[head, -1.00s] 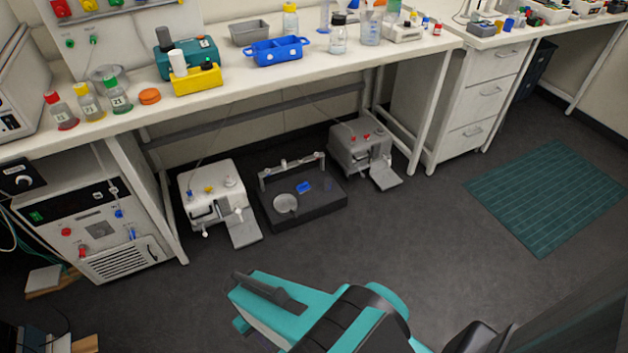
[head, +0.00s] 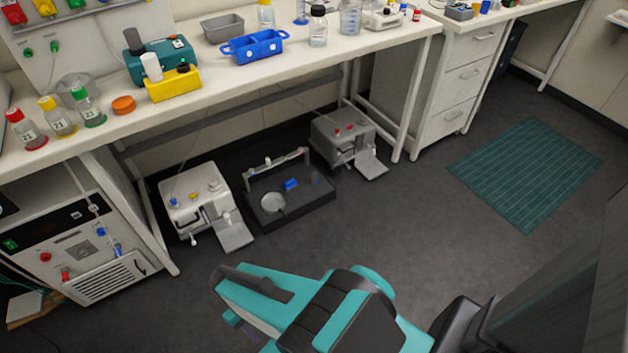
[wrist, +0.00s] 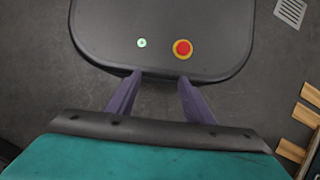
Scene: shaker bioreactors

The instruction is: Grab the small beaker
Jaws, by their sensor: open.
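A clear graduated vessel (head: 350,17), which looks like a beaker, stands upright at the back right of the bench, cut by the top edge of the head view. I cannot tell whether it is the small beaker. A clear dish-like glass (head: 72,92) sits behind the capped bottles at the bench's left. In the head view, my teal arm is low in front, well away from the bench.
The white bench (head: 222,88) carries a blue rack (head: 254,48), a yellow block (head: 173,84), a black-capped bottle (head: 318,28) and red-, yellow- and green-capped bottles. Machines stand on the floor beneath. A green mat (head: 527,172) lies right. The floor between is clear.

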